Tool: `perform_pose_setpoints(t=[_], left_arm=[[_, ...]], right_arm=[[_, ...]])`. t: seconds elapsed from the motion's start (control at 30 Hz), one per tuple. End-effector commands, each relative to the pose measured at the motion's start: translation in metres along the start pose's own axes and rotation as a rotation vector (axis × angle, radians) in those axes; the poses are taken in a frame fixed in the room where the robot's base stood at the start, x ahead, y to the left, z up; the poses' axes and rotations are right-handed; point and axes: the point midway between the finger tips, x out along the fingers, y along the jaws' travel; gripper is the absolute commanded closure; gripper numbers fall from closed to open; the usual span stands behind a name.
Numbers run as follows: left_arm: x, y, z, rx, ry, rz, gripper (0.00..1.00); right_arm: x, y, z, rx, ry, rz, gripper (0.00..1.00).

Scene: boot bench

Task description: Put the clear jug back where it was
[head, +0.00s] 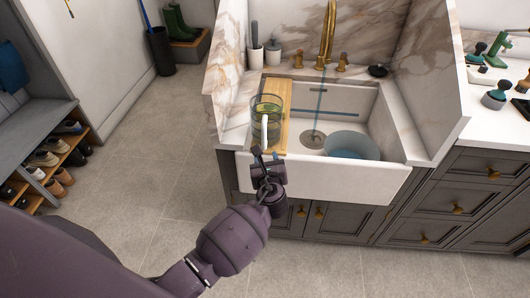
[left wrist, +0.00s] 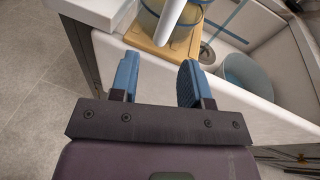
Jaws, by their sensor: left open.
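The clear jug (head: 265,105) stands upright on a wooden board (head: 281,125) at the left side of the sink. Its pale handle faces my left gripper. In the left wrist view only the lower part of the jug (left wrist: 150,20) and its handle show at the top edge. My left gripper (head: 266,156) is open and empty, just in front of the sink's front rim. In the left wrist view its blue fingers (left wrist: 158,75) stand wide apart, short of the handle. My right gripper is not in view.
The white sink (head: 325,172) holds a blue-grey bowl (head: 351,144) at the right. A brass tap (head: 327,40) stands behind it. Marble side walls flank the sink. The floor (head: 130,180) at left is clear.

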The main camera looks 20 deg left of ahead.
Motion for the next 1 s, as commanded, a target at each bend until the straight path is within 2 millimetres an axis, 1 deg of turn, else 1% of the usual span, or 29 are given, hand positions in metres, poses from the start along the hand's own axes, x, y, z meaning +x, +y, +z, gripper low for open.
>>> perform_pose_setpoints(t=[0.03, 0.2, 0.4, 0.57, 0.77, 0.87, 0.97, 1.0], left_arm=[[-0.012, 0.000, 0.002, -0.004, 0.001, -0.001, 0.57], [-0.043, 0.000, 0.001, -0.002, 0.001, -0.001, 0.57], [-0.069, 0.000, 0.001, -0.001, 0.000, 0.000, 0.57], [-0.077, 0.000, 0.000, -0.001, 0.001, 0.000, 0.57], [-0.079, 0.002, -0.002, -0.021, 0.011, -0.001, 0.57], [-0.081, 0.014, -0.014, -0.123, 0.060, -0.004, 0.57], [-0.087, 0.035, -0.035, -0.337, 0.154, -0.002, 0.57], [-0.091, 0.044, -0.045, -0.448, 0.199, 0.004, 0.57]], right_arm=[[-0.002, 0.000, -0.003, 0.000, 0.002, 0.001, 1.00], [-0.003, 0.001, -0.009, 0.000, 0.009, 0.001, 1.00], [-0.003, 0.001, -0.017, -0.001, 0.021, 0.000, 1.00], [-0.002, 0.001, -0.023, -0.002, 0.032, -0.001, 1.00], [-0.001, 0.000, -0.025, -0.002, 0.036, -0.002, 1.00], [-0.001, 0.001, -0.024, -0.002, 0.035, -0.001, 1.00], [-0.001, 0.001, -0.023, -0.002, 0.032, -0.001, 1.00], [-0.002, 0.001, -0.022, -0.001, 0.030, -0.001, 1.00]])
